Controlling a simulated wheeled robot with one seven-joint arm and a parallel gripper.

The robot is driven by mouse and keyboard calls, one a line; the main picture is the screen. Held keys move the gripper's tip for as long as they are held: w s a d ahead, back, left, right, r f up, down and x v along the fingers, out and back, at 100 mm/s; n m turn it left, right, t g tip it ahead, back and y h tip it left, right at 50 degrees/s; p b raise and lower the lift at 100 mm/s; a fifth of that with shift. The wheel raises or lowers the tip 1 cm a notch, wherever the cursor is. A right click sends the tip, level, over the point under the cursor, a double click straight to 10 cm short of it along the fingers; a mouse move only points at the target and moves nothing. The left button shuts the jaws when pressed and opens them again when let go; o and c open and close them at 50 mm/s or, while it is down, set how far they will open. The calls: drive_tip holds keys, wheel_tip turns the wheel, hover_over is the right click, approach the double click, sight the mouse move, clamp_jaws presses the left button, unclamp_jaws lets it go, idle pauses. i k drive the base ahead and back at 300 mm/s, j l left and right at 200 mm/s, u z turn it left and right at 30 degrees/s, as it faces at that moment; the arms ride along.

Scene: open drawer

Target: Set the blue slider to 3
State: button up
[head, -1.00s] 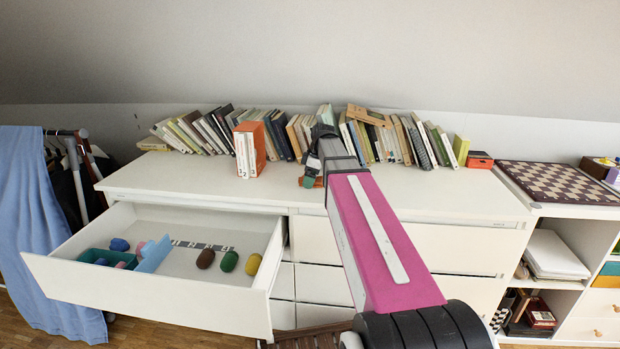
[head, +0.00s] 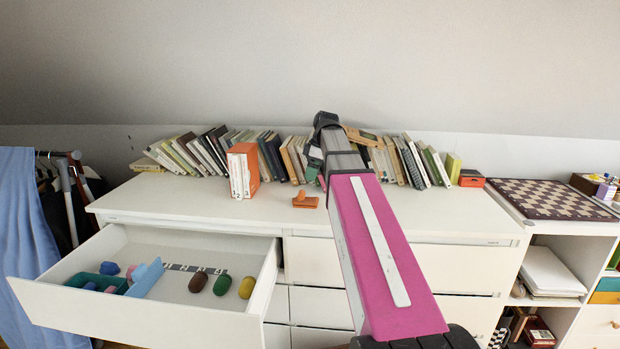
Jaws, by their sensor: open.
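The blue slider (head: 145,277) is a light blue upright panel in the open white drawer (head: 130,318). It stands just right of the green tray and at the left end of a grey strip with pale marks (head: 196,268). The marks are too small to read. My gripper (head: 315,164) is up over the dresser top, in front of the books, far to the right of the slider. It is open and partly hidden by my arm. I see nothing held in it.
A brown, a green and a yellow lump (head: 222,285) lie in the drawer right of the slider. A green tray (head: 72,281) holds several small lumps. An orange piece (head: 305,201) and white-orange books (head: 243,171) stand on the dresser top. A blue cloth (head: 35,240) hangs at left.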

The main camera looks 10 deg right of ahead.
sight(145, 278)
drive_tip(key=u, duration=1.55)
